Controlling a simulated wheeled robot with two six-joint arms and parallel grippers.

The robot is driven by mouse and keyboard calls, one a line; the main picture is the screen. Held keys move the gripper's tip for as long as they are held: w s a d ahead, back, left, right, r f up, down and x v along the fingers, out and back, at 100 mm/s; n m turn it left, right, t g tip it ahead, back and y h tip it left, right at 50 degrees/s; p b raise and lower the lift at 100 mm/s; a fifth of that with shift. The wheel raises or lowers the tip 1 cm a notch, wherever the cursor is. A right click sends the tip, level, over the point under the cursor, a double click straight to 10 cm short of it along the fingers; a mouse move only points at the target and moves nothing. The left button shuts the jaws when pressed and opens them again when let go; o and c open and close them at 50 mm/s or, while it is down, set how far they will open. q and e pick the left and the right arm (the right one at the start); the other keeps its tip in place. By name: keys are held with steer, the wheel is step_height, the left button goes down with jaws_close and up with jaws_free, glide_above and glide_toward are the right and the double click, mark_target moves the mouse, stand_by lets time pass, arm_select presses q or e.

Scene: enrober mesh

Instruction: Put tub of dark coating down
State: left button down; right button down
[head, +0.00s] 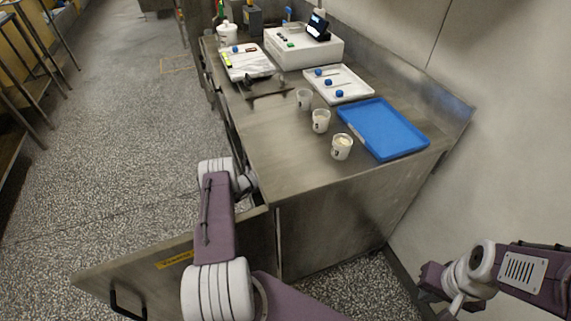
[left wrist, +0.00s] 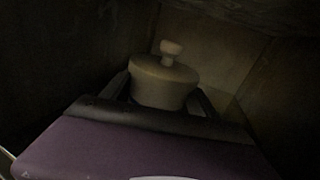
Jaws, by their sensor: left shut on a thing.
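The tub of dark coating (left wrist: 162,88), a pale round tub with a knobbed lid, stands between the fingers of my left gripper (left wrist: 160,100) in the left wrist view. That gripper is shut on it. The surroundings there are dark, and whether the tub's bottom touches a surface is hidden. In the head view my left arm reaches down at the front of the steel counter (head: 270,140), beside an open door (head: 150,282); its gripper and the tub are hidden. My right gripper (head: 436,284) is at the lower right, away from the counter; its fingers are unclear.
On the counter stand several small cups (head: 320,121), a blue tray (head: 385,128), a white tray (head: 352,81) with blue-knobbed items, a white machine (head: 303,48) and a lidded white pot (head: 228,35). Dim walls surround the tub closely.

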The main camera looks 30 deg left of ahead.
arm_select(q)
steer(key=shift+w+a+f, duration=0.1)
steer(key=shift+f, duration=0.55)
steer(key=shift+r, duration=0.1)
steer(key=shift+c, duration=1.1)
jaws_free()
steer(key=shift+s, duration=0.2)
steer(key=p+v, duration=0.1)
steer(key=v, duration=1)
steer(key=shift+s+a, duration=0.15)
steer(key=shift+s, duration=0.2)
